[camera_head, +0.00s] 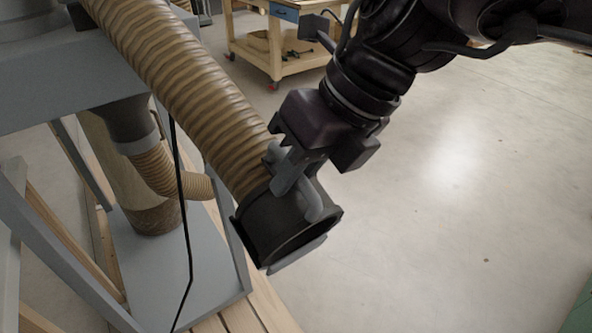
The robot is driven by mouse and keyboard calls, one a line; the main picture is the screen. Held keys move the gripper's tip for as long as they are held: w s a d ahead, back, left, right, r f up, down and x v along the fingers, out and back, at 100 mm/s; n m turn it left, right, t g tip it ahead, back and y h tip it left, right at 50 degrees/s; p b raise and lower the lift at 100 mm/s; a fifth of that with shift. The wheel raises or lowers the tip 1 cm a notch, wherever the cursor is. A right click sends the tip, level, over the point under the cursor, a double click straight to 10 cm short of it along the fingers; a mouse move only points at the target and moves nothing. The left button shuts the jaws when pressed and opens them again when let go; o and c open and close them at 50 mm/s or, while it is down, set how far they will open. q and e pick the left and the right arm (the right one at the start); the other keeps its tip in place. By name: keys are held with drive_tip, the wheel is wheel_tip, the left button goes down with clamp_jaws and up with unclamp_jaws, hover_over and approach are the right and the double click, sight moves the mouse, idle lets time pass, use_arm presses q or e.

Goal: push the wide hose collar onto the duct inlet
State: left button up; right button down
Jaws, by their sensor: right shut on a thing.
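The wide hose collar (262,228) is a short black ring on the end of a thick tan ribbed hose (170,75). It is tilted, with its open mouth facing down and right. My right gripper (295,188) comes in from the upper right and is shut on the collar; its grey fingers lie against the collar's upper side and hide part of it. Nothing fills the collar's visible mouth. I cannot make out a free duct inlet for certain. My left gripper is not in view.
A grey metal frame (215,285) stands at left on wooden boards (262,305). Inside it, a grey funnel (128,125) joins a thinner ribbed hose (165,172) near a tan cylinder. A wooden workbench (262,50) stands behind. The floor at right is clear.

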drive_tip(key=shift+w+f, duration=0.1)
drive_tip(key=shift+w+a+r+p, duration=0.1)
drive_tip(key=shift+w+r+p, duration=0.1)
drive_tip(key=shift+r+p, duration=0.4)
drive_tip(key=shift+w+r+p, duration=0.15)
drive_tip(key=shift+r+p, duration=0.35)
drive_tip(key=shift+r, duration=0.05)
drive_tip(key=r+p, duration=0.2)
drive_tip(key=shift+s+r, duration=0.2)
drive_tip(key=shift+r, duration=0.2)
drive_tip(key=shift+w+r+p, duration=0.1)
drive_tip(key=shift+r+p, duration=1)
drive_tip(key=shift+f, duration=0.1)
